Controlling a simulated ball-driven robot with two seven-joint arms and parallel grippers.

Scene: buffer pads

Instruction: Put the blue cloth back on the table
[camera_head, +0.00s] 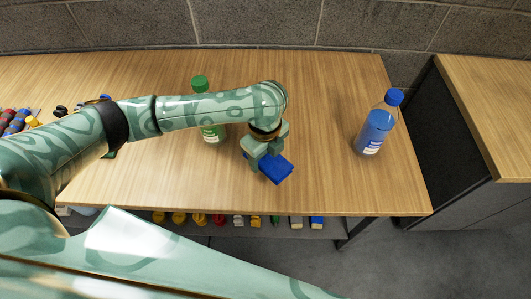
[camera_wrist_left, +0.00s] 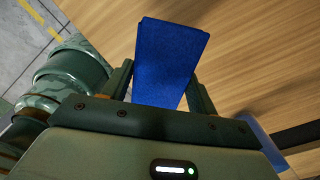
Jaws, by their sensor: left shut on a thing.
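The blue cloth (camera_head: 277,168) is a flat, folded-looking blue block at the middle of the wooden table (camera_head: 330,185). My left gripper (camera_head: 264,154) comes down from above and is shut on it. In the left wrist view the blue cloth (camera_wrist_left: 170,60) stands out between the two fingers of the left gripper (camera_wrist_left: 165,95), with wood table surface behind it. I cannot tell whether the cloth touches the table or hangs just above it. My right gripper is not in view.
A blue bottle (camera_head: 377,125) stands to the right on the table. A green bottle (camera_head: 210,125) stands behind my left arm. Small coloured items (camera_head: 17,120) lie at the far left. A shelf below the front edge holds several items. Table between cloth and blue bottle is clear.

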